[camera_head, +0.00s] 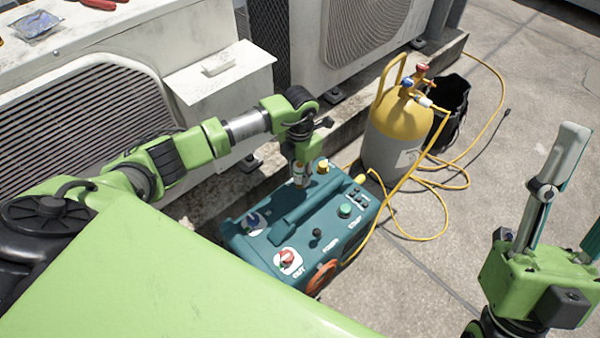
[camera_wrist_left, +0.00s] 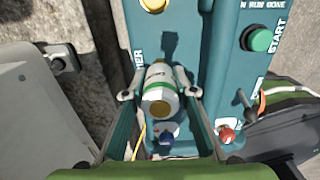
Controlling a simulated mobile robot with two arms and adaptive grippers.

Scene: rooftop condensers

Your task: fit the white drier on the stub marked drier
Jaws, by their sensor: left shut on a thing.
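The white drier (camera_wrist_left: 158,88), with brass-coloured ends and a green band, is between the two fingers of my left gripper (camera_wrist_left: 161,96). The gripper is shut on it. In the head view the drier (camera_head: 301,174) hangs below the left gripper (camera_head: 301,160), over the far left part of the teal machine (camera_head: 270,245). A partly covered label ending in "ER" shows beside the drier in the wrist view. No stub shows under the drier; whether they touch I cannot tell. My right gripper (camera_head: 580,195) is open and empty at the right, partly cut off.
The machine top has a yellow cap (camera_head: 322,166), a blue knob (camera_head: 253,221), a red knob (camera_head: 287,258), a green button (camera_head: 345,210) and a handle. White condensers line the left.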

